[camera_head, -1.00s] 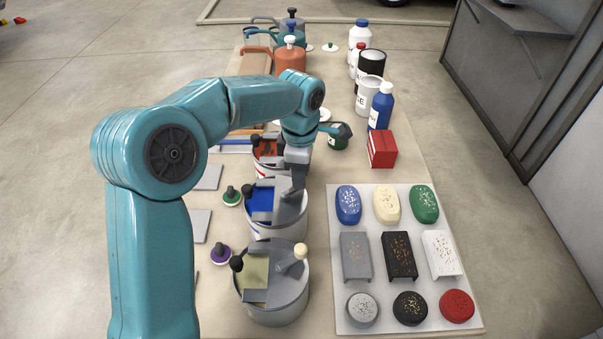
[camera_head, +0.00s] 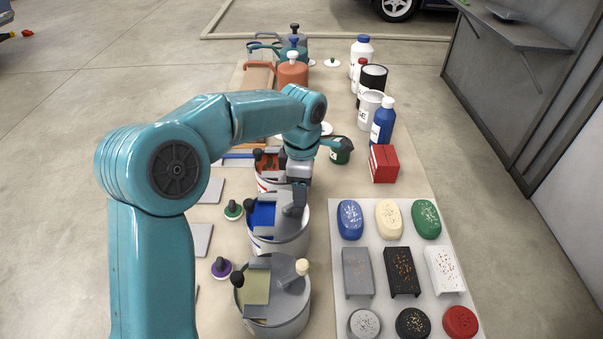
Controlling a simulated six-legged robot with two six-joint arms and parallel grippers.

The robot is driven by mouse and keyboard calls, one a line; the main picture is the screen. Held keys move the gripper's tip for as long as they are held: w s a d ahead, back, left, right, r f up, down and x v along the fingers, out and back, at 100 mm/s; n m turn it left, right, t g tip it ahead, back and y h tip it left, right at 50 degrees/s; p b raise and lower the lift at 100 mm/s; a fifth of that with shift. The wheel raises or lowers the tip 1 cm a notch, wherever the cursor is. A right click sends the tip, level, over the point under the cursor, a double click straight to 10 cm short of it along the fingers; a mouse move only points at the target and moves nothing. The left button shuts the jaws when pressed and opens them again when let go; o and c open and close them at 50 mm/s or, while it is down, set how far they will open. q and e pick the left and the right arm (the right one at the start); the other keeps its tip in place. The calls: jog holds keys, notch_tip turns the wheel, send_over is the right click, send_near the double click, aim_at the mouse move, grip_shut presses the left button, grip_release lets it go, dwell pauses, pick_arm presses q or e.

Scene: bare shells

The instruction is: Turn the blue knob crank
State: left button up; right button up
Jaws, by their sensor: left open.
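Several open-topped cans with grey half lids stand in a column. My right gripper is out of view.
A red-lined can (camera_head: 266,182) stands just behind. A white board (camera_head: 339,292) with blocks, a red box (camera_head: 383,163) and a blue bottle (camera_head: 383,125) are right. A clear strip lies between cans and board.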

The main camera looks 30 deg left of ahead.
pick_arm(q)
notch_tip(320, 180, up, 16)
jog(key=p, duration=0.2)
jog(key=shift+p, duration=0.3)
dwell(0.3)
